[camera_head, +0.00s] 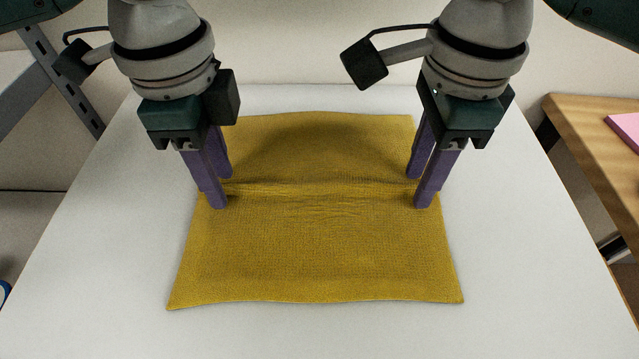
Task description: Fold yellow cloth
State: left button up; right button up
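The yellow cloth (315,250) lies spread on the white table, with a low raised ridge running left to right across its middle. My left gripper (223,192) is at the left end of this ridge, its purple fingers pointing down and apart, one nearer and one farther. My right gripper (416,192) is at the right end in the same pose, its fingers also apart. The ridge runs between the fingers of each gripper. The fingertips are at or close to the cloth; exact contact cannot be told. Parts of the cloth's far side edges are hidden behind the grippers.
The white table (110,250) is bare around the cloth. A wooden table (590,140) with a pink object (626,128) stands at the right. A grey metal frame (65,85) is at the upper left. A pale wall is behind.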

pick_arm(q)
jog(key=shift+f, duration=0.1)
grip_shut()
pick_arm(e)
grip_shut()
dwell(0.3)
